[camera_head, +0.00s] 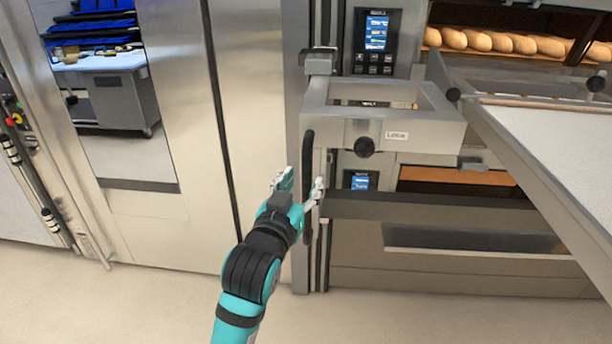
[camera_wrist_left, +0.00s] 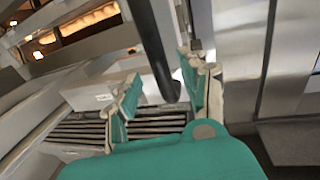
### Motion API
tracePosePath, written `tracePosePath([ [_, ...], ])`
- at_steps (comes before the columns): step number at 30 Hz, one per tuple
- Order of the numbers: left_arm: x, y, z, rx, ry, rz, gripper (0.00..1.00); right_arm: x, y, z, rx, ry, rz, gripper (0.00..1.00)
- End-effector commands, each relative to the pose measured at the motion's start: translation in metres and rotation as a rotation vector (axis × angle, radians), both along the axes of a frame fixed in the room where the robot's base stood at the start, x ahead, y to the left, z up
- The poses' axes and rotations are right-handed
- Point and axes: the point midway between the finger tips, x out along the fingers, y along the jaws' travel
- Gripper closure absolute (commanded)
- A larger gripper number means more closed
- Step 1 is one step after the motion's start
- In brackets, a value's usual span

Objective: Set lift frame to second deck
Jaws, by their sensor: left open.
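The lift frame (camera_head: 335,125) is a grey metal frame in front of the deck ovens, with a LOCK label and a black round knob (camera_head: 365,147) on its front. A black vertical handle (camera_head: 307,155) runs down its left side. My left gripper (camera_head: 299,186) is open at the handle's middle. In the left wrist view, the black handle (camera_wrist_left: 152,45) comes down between the two spread fingers of my left gripper (camera_wrist_left: 165,95). I cannot tell whether either finger touches it. The right gripper is not in view.
A sloping loader with a pale belt (camera_head: 550,140) stands at the right. Bread loaves (camera_head: 490,42) lie in the upper deck. A lit control panel (camera_head: 374,38) is above the frame. Steel panels (camera_head: 255,100) stand at the left. The floor (camera_head: 130,300) in front is clear.

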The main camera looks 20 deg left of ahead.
Motion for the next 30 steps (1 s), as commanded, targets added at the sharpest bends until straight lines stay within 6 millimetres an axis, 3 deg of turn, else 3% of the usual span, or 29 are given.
tracePosePath([
  [6,-0.03,-0.003,-0.001,0.001,0.001,0.0,0.56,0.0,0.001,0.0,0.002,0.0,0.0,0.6],
  [16,-0.035,-0.003,0.0,0.0,0.001,0.0,0.56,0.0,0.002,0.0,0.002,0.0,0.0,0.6],
  [20,-0.037,-0.003,-0.01,0.002,0.03,-0.003,0.72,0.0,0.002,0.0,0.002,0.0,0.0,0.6],
  [23,-0.047,-0.005,-0.049,0.009,0.148,-0.016,0.85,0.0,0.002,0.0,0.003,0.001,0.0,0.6],
  [25,-0.063,-0.006,-0.094,0.018,0.292,-0.033,0.94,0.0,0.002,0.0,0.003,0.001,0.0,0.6],
  [27,-0.09,-0.008,-0.147,0.03,0.466,-0.056,1.0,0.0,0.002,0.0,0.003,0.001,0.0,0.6],
  [30,-0.138,-0.011,-0.218,0.047,0.719,-0.096,1.0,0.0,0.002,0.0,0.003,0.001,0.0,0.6],
])
